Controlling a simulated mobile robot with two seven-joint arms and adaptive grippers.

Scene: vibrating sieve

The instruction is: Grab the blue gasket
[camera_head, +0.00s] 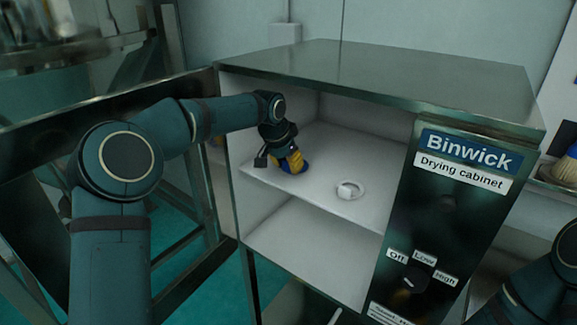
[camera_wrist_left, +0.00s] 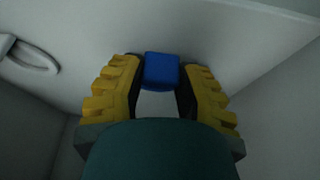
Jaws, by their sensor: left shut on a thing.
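The blue gasket (camera_head: 301,170) is at my left gripper on the upper shelf inside the drying cabinet. My left gripper (camera_head: 293,165) reaches in through the open front, its yellow fingers pointing down. In the left wrist view the blue gasket (camera_wrist_left: 161,70) sits between the two fingertips of the left gripper (camera_wrist_left: 160,78), which is shut on it. The fingers hide part of the gasket, and I cannot tell whether it touches the shelf. My right gripper is not in view; only part of my right arm shows at the lower right.
A white ring-shaped part (camera_head: 350,190) lies on the upper shelf (camera_head: 325,155), right of my left gripper. The drying cabinet (camera_head: 470,165) has a control panel on its right and an open door (camera_head: 190,110) on its left. A lower compartment (camera_head: 310,245) looks empty.

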